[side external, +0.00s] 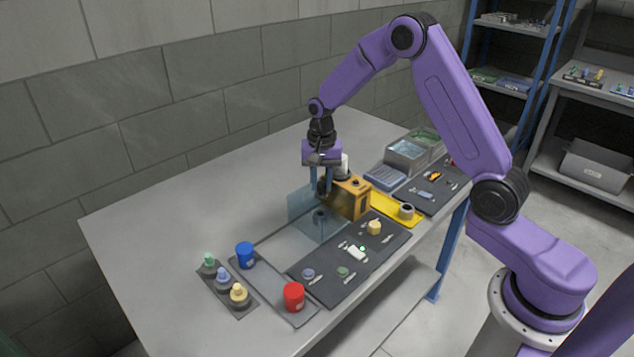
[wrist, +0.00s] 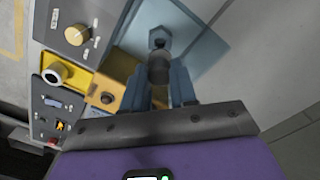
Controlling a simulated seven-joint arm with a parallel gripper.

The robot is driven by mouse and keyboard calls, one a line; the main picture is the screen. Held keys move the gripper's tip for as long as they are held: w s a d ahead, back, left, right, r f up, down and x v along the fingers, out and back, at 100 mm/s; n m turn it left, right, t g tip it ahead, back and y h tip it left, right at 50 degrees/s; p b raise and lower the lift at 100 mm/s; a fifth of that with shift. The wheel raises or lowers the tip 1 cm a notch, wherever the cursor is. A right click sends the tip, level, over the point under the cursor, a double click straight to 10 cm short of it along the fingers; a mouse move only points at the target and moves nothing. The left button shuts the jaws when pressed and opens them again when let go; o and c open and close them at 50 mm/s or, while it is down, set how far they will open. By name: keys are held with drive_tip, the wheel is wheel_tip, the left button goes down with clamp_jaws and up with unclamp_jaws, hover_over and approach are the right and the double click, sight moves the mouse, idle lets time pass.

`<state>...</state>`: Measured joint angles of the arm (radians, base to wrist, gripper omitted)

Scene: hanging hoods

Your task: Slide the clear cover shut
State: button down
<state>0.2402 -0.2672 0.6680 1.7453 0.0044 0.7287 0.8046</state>
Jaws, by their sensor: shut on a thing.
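The clear cover (side external: 302,208) is a bluish see-through panel standing beside an orange box (side external: 352,200) on the table. In the wrist view the clear cover (wrist: 200,48) spreads out beyond my fingers. A dark round knob (wrist: 158,70) sits between my fingertips, in front of the cover. My gripper (side external: 321,190) points down and is shut on this knob; in the wrist view my gripper (wrist: 160,80) has one finger on each side of it. The orange box also shows in the wrist view (wrist: 105,90), left of the fingers. My fingers partly hide the knob.
A dark control panel (side external: 325,275) with several knobs lies in front. Grey bins (side external: 405,156) stand behind right. The table's left side is clear.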

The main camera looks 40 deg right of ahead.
drive_tip(key=c, duration=0.9)
unclamp_jaws()
drive_tip(key=shift+d, duration=0.45)
drive_tip(key=shift+a, duration=0.15)
drive_tip(key=shift+r, duration=0.15)
wheel_tip(320, 180, up, 17)
drive_tip(key=shift+r, duration=0.15)
